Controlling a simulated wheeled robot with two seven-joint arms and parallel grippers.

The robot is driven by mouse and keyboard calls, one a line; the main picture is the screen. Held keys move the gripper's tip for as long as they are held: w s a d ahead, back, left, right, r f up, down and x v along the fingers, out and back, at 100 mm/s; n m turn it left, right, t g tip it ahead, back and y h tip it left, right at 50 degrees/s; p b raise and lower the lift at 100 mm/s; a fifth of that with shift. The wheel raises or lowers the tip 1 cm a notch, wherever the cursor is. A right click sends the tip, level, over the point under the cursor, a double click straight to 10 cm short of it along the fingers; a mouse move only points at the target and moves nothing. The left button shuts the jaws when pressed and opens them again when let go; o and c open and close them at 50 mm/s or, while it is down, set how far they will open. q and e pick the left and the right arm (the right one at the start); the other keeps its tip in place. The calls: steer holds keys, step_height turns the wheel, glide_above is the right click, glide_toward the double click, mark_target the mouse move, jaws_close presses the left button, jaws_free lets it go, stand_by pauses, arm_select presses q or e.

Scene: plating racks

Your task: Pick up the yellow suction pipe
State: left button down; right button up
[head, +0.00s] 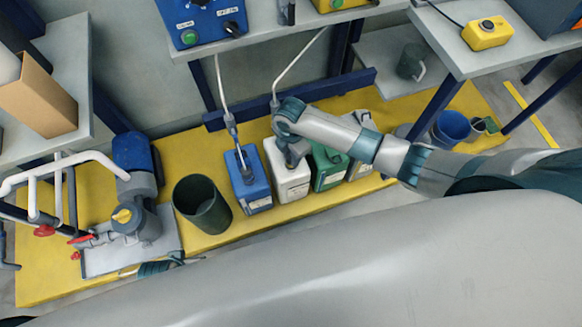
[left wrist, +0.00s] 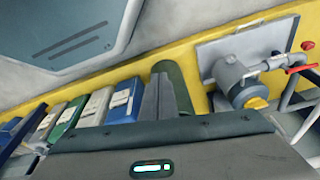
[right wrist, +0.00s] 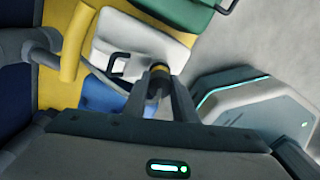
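A dark round pipe piece with a yellow band (right wrist: 159,69) sits between the fingertips of my right gripper (right wrist: 160,80), at the edge of the white canister (right wrist: 140,38). The fingers look shut on it from both sides. In the head view my right gripper (head: 292,147) reaches down over the white canister (head: 290,182), and my arm hides most of the pipe. A yellow cylinder (right wrist: 75,45) beside a grey hose also shows in the right wrist view. My left gripper (left wrist: 165,90) is empty, its fingers close together and apparently shut, with the green bucket behind it.
A blue canister (head: 249,183) with a pipe stands left of the white one, and a green canister (head: 327,166) stands right. A dark green bucket (head: 203,208) and a pump (head: 138,220) are on the yellow platform (head: 50,260). Shelves (head: 290,38) overhang from behind.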

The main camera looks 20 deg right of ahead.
arm_select(q)
steer(key=shift+w, duration=0.1)
arm_select(e)
jaws_close()
arm_select(q)
steer(key=shift+r, duration=0.1)
arm_select(e)
steer(key=shift+r, duration=0.1)
